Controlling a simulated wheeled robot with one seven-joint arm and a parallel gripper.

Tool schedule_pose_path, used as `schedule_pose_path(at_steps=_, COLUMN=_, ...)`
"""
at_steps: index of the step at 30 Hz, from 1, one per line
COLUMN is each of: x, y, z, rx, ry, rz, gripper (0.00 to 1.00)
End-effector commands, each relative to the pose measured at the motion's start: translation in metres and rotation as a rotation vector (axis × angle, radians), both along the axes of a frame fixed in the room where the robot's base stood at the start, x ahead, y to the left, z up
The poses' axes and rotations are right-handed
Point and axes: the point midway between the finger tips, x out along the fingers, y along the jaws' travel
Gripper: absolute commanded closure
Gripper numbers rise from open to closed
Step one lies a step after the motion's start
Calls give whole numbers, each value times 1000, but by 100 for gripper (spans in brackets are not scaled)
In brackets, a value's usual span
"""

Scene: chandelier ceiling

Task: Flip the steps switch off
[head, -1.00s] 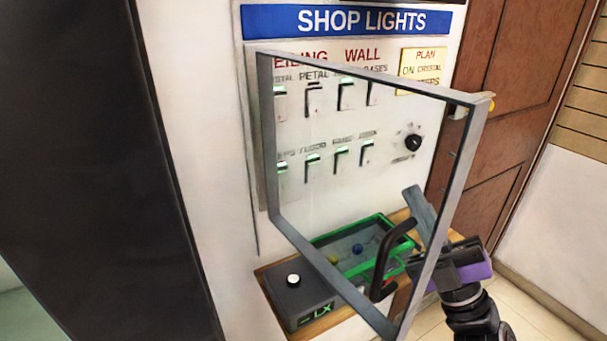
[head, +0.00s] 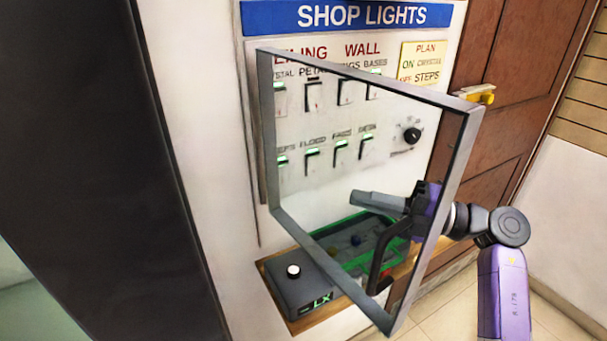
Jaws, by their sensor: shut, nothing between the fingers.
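The steps switch (head: 282,166) is the leftmost rocker of the lower row on the white panel, under a label partly cut by the door frame. A green light shows at its top edge. My gripper (head: 355,198) is shut and empty, its fingers pointing left below the lower switch row. It is to the right of the steps switch and lower, apart from it. It appears behind the right edge of the open clear door, on the panel side.
The grey-framed clear door (head: 370,78) stands open, hinged at the left, with a black handle (head: 378,262). Other switches and a black knob (head: 412,135) are on the panel. A green-rimmed tray (head: 350,232) and a dark box (head: 302,283) sit on the shelf below.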

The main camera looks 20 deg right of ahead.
Motion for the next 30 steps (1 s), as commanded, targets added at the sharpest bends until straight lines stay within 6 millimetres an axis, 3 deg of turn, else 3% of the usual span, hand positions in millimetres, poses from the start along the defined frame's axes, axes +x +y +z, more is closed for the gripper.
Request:
schedule_pose_path(at_steps=11, x=6, y=11, z=3, rx=2, ry=-3, rz=2, gripper=100)
schedule_pose_path(at_steps=25, x=54, y=84, z=12, rx=2, ry=-2, rz=3, gripper=100)
schedule_pose_path(at_steps=30, x=78, y=89, z=15, rx=1, ry=-3, rz=0, gripper=100)
